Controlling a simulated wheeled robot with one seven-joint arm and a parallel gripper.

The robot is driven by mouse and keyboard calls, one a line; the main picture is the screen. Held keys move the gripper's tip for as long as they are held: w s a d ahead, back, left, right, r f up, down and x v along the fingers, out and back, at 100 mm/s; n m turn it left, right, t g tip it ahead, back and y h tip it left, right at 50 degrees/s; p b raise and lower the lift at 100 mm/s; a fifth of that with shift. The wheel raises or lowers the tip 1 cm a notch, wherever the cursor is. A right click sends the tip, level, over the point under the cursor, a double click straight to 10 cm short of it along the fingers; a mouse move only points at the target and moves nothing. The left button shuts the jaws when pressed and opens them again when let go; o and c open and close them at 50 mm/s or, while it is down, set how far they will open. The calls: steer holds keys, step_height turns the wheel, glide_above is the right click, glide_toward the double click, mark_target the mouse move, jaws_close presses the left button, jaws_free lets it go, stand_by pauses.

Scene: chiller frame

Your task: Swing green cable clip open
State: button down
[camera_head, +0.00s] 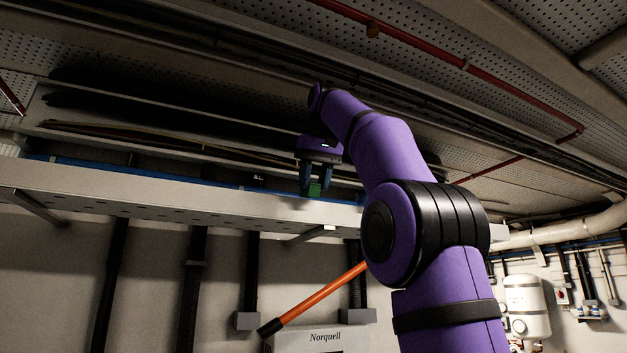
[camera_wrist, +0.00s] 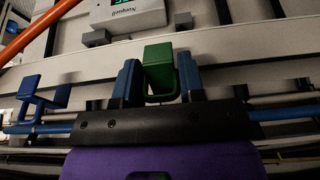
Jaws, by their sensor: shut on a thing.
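The green cable clip (camera_wrist: 159,58) is in the middle of the wrist view. It has a flat top block and a U-shaped frame below it. My gripper (camera_wrist: 160,82) is shut on it, with one blue finger on each side. In the head view the green clip (camera_head: 314,189) is a small patch at the tip of my gripper (camera_head: 312,183), by the edge of the overhead tray. The bar of my gripper hides the clip's lower part and its hinge, so I cannot tell how far it is swung.
A blue clip (camera_wrist: 43,92) sits left of my gripper on the blue cable (camera_wrist: 38,128). A pale perforated tray (camera_head: 150,203) runs across the head view. An orange bar (camera_head: 318,295) slants below my arm, near a white box labelled Norquell (camera_head: 322,341).

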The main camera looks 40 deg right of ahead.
steer(key=c, duration=1.1)
jaws_free()
steer(key=shift+d, duration=0.1)
steer(key=shift+o, duration=0.9)
steer(key=shift+d, duration=0.15)
steer(key=shift+f, duration=0.1)
